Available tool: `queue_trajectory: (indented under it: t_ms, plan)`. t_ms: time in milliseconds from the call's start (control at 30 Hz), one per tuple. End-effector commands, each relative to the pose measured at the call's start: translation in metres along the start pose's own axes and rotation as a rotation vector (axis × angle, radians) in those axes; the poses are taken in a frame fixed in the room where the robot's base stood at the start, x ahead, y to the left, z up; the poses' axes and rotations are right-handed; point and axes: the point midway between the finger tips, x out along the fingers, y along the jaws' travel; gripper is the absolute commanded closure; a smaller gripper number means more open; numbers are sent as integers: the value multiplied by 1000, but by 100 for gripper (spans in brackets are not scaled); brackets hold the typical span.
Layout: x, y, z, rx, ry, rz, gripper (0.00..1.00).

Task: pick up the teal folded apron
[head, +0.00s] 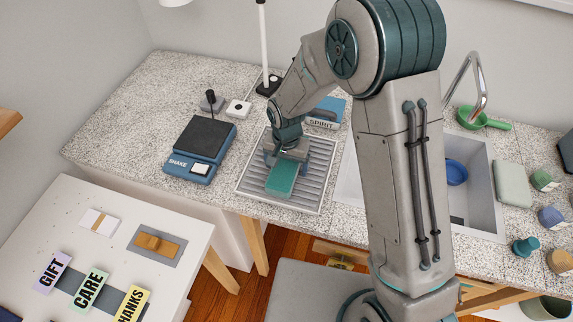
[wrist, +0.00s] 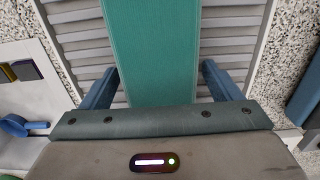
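The teal folded apron (head: 282,181) lies flat on a grey ribbed tray (head: 308,197) on the speckled counter. In the wrist view the apron (wrist: 152,50) runs up the middle as a long teal strip. My gripper (head: 286,165) points down over the apron's far part, which it partly hides. In the wrist view the blue fingers of my gripper (wrist: 158,78) are spread, one on each side of the apron. The left finger is close to its edge, and a small gap shows on the right. I cannot tell how far down the fingers reach.
A blue shaker (head: 200,148) marked SHAKE stands left of the tray. A blue SPIRIT item (head: 325,113) is behind it. A sink (head: 480,205) lies to the right, partly behind my arm. A white table (head: 80,225) with GIFT, CARE and THANKS cards is at front left.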

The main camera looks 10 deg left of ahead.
Motion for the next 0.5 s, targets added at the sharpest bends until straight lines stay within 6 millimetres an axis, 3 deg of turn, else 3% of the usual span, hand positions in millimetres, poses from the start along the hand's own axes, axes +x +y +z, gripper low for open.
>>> queue_trajectory:
  t_ms: [33, 133, 167, 500]
  plan:
    - [0, 0, 0, 0, 0, 0, 30]
    - [0, 0, 0, 0, 0, 0, 58]
    - [0, 0, 0, 0, 0, 0, 63]
    - [-2, 0, 0, 0, 1, -1, 63]
